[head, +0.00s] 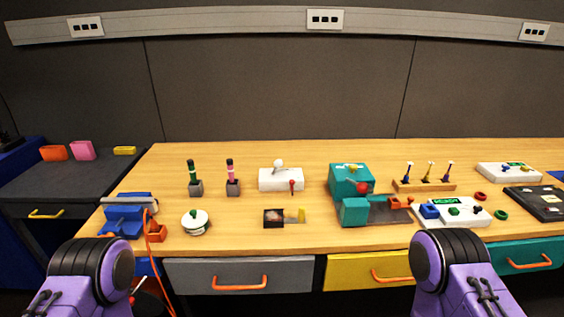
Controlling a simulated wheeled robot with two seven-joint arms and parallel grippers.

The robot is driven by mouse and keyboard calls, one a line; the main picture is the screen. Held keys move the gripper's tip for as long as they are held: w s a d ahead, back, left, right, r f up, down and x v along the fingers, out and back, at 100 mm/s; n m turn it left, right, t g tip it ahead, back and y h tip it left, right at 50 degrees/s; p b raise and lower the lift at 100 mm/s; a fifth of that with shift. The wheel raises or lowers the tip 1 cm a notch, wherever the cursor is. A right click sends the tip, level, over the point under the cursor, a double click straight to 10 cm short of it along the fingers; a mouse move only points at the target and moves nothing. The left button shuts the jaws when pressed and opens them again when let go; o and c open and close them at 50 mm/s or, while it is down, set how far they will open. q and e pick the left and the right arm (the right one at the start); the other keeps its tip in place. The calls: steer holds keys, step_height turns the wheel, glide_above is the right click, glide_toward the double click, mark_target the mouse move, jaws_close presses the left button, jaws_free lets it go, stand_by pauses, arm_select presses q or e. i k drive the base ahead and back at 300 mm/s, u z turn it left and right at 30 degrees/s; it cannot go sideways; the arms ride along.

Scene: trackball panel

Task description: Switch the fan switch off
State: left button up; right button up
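No thing on the wooden table is clearly marked as the fan switch, so I cannot tell which it is. A white box (267,182) near the middle has a white-knobbed lever (278,165) and a red-knobbed lever (292,185). In front of it is a small dark box (274,218) with a yellow part (301,215) at its right. Two upright handles, one green (192,172) and one pink (231,174), stand on grey blocks to the left. My purple and black arm links show at the bottom left and bottom right; neither gripper's fingers are visible.
A teal machine (350,180) with a red knob stands right of centre. A wooden bar (424,187) with several toggles and white panels (508,172) are further right. A blue device (125,216) and a round white-green object (195,221) are at left. Drawers (240,275) line the front.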

mark_target(277, 163)
steer(key=u, duration=1.8)
steer(key=k, duration=0.8)
steer(key=z, duration=1.25)
steer(key=i, duration=0.45)
